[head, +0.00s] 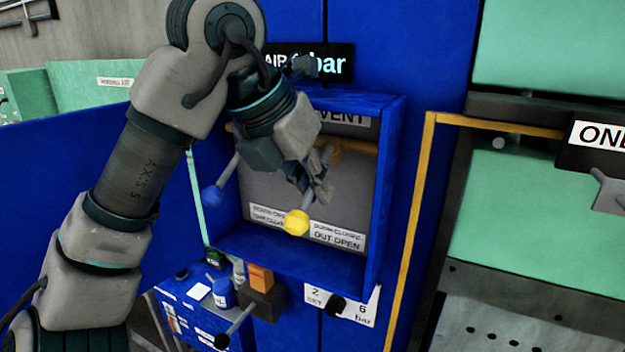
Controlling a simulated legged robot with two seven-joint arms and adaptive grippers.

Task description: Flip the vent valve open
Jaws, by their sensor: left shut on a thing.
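The vent valve sits in a blue open-fronted box (392,170) under a sign ending in "VENT" (345,118). Its lever ends in a yellow ball knob (296,222), which hangs low in the box in front of two printed labels. My left gripper (318,188) reaches into the box from the upper left, and its fingers are shut on the lever just above the yellow knob. The fingers and wrist hide much of the lever and its pivot. A second lever with a blue ball knob (212,196) is at the left of the box. My right gripper is not in view.
A black "AIR ... bar" display (335,62) is above the box, partly behind my arm. Below are an orange block (260,277), a black-knobbed lever (222,340) and a "2–6 bar" plate (362,306). A yellow frame (413,220) and green press panels stand right.

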